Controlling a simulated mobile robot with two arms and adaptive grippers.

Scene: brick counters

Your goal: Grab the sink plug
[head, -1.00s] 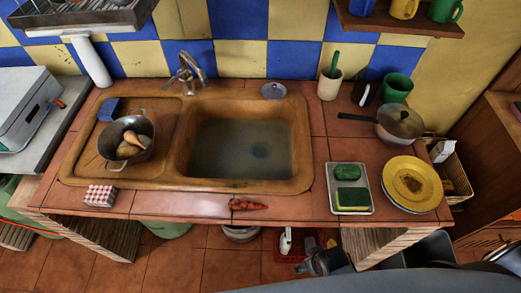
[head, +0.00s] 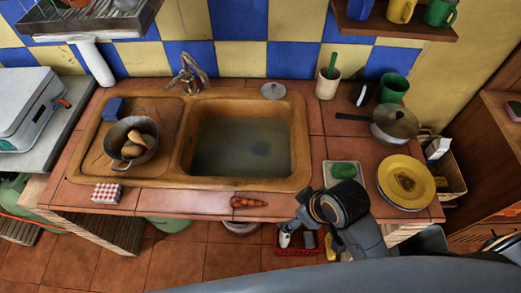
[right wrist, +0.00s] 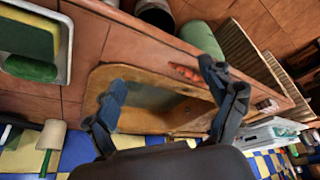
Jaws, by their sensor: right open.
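A small grey round disc (head: 273,91), which looks like the sink plug, lies on the back right corner of the sink's rim. The brown sink (head: 300,140) holds murky water, with a dark round spot (head: 260,148) on the basin floor. My right gripper (head: 296,218) is over the counter's front edge, right of the carrot and well short of the disc. In the right wrist view its two fingers (right wrist: 162,78) are spread and empty, with the sink beyond them. My left gripper is not in view.
A pot with vegetables (head: 130,141) stands on the drainboard. The faucet (head: 188,75) rises behind the basin. A sponge tray (head: 330,171), yellow plates (head: 407,181) and a lidded pan (head: 395,122) stand right. Above the basin is clear.

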